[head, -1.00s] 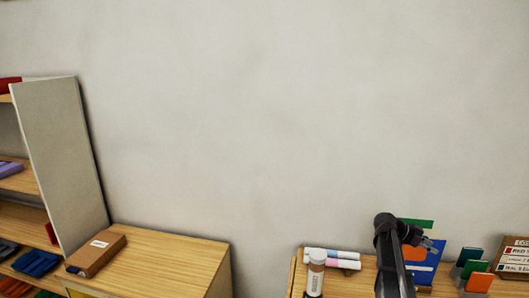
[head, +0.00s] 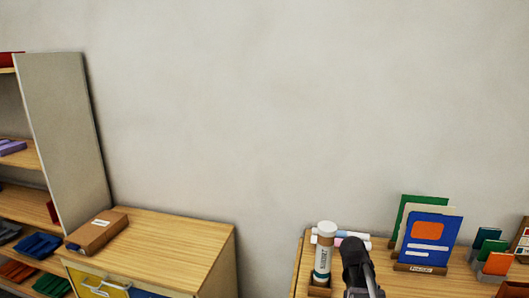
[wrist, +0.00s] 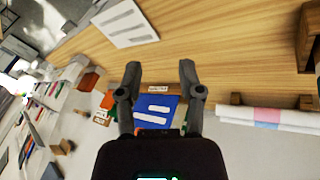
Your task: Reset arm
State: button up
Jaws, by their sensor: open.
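My gripper (wrist: 160,72) is open in the wrist view, with nothing between its fingers. Beyond and below the fingertips a blue card (wrist: 155,108) with white bars shows in a holder on a wooden table. In the head view my dark arm rises at the bottom, right of centre, in front of the right table, and its gripper is not visible there. The blue card (head: 430,238) with an orange patch stands to the right of my arm, in front of a green card (head: 415,203).
A white glue bottle (head: 324,250) stands just left of my arm, with pale markers (head: 350,234) behind it. Small orange and green cards (head: 497,263) stand at right. At left, a brown box (head: 97,232) lies on a cabinet (head: 178,240) beside shelves. The wall area above is clear.

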jog(key=s+a+f+n+y+b, duration=0.2)
jog(key=s+a+f+n+b, duration=0.1)
jog(key=a, duration=0.5)
jog(key=s+a+f+n+y+b, duration=0.3)
jog(key=s+a+f+n+b, duration=0.1)
jog(key=a, duration=0.5)
notch_tip(320, 180, down, 4)
jog(key=shift+s+r+n, duration=0.15)
jog(key=shift+s+n, duration=0.55)
jog(key=shift+s, duration=0.5)
